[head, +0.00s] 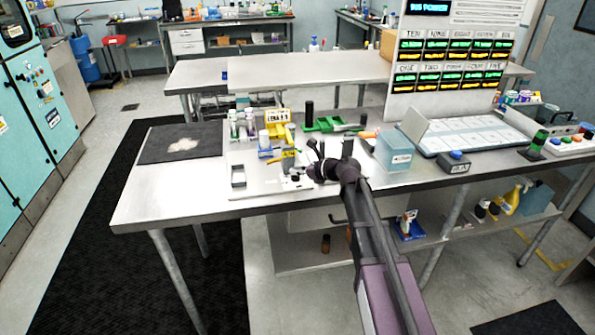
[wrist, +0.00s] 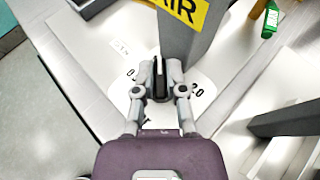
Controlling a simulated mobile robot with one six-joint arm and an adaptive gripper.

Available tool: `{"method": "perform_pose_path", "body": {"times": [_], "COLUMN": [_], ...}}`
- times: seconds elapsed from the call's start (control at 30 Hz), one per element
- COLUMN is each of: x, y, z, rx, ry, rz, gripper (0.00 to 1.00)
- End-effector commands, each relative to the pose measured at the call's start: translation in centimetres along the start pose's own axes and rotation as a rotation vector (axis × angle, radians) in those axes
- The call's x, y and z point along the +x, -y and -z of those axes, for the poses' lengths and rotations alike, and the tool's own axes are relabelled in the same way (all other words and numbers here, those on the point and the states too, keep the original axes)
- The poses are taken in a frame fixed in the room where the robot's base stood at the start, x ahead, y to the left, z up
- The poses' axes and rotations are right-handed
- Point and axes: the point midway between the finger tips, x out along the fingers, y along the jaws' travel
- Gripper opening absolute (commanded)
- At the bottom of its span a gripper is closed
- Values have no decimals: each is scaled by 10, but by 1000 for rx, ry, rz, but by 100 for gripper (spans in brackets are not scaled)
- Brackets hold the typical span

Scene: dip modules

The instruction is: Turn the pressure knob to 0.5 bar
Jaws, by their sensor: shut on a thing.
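The pressure knob (wrist: 158,85) is black with a white line on its top, seen in the wrist view. It stands on a white dial plate (wrist: 199,80) with printed marks; "2.0" reads on the right and part of a "0" on the left. My gripper (wrist: 160,78) is shut on the knob, one finger on each side. The fingers hide much of the dial, so I cannot tell the exact setting. In the head view my gripper (head: 299,172) is low over the bench, and the knob is too small to make out.
A grey post (wrist: 185,38) with a yellow "AIR" label stands just beyond the knob. The bench's left front is clear.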

Motion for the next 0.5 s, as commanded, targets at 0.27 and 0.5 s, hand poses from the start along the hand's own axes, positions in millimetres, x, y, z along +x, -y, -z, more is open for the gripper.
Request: {"method": "perform_pose_path", "body": {"times": [0.27,0.5], "x": [3,3], "y": [4,5], "z": [-1,-1], "rx": [-68,-145], "ry": [1,0], "rz": [-167,-351], "gripper": [0,0]}}
